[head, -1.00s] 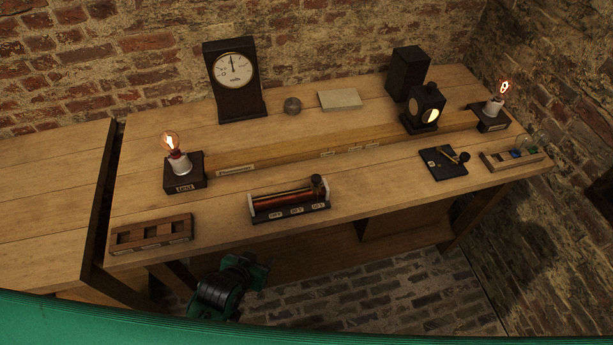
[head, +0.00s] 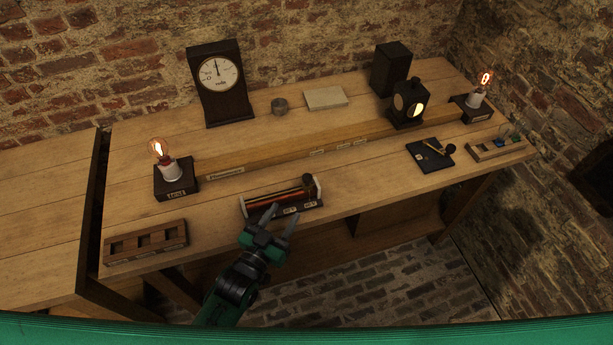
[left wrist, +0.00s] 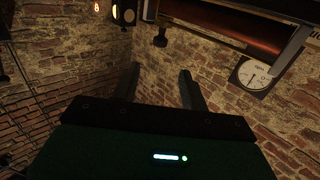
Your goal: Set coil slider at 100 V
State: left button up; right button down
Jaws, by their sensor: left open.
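The coil (head: 275,198) is a reddish-brown wound cylinder between pale end plates on a dark base near the table's front edge. Its dark slider knob (head: 308,182) stands at the right end of the coil. Small labels run along the front of the base; the left one is hidden behind my gripper. My left gripper (head: 280,216) is open and empty, just in front of the base, left of the knob. My right gripper is not in view.
A lit lamp marked TEST (head: 175,178) stands left of the coil, with a wooden slotted rack (head: 146,243) in front. A dial meter (head: 220,85) stands behind. A switch board (head: 430,155) lies to the right. The tabletop just right of the coil is clear.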

aim_at(305, 181)
pick_arm(q)
jog(key=p+x, duration=0.3)
jog(key=x, duration=0.9)
jog(key=shift+x, duration=0.8)
grip_shut()
jog(key=shift+a, duration=0.15)
